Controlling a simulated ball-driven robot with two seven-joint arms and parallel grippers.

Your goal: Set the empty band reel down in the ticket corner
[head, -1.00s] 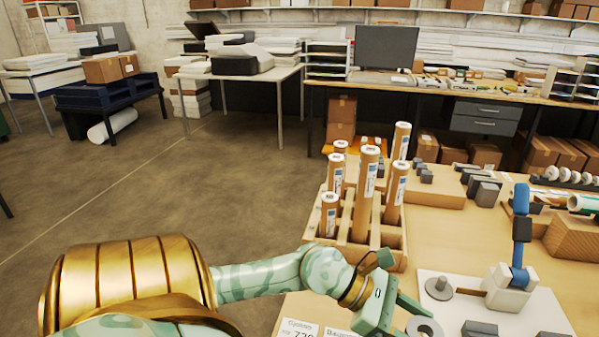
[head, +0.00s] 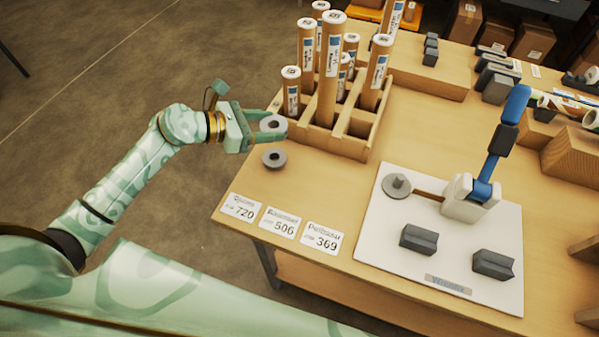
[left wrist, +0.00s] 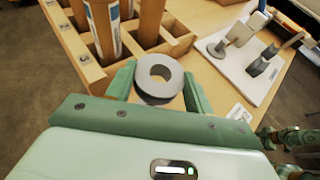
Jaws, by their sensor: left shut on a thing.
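My left gripper (head: 268,124) is shut on a grey ring-shaped reel (head: 273,124). The reel appears held above the table's left edge, in front of the wooden tube rack. In the left wrist view the reel (left wrist: 158,75) sits between the green fingers (left wrist: 160,88), its hole facing the camera; a darker shape under it is partly hidden. A second grey ring (head: 274,158) lies on the table just nearer than the gripper. The ticket corner has three white tickets (head: 280,222) in a row along the near left table edge.
The wooden rack (head: 345,143) with several upright cardboard tubes stands close behind the gripper. A white board (head: 375,235) to the right carries a disc with a post (head: 397,186), a blue-handled tool (head: 490,170) and grey blocks.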

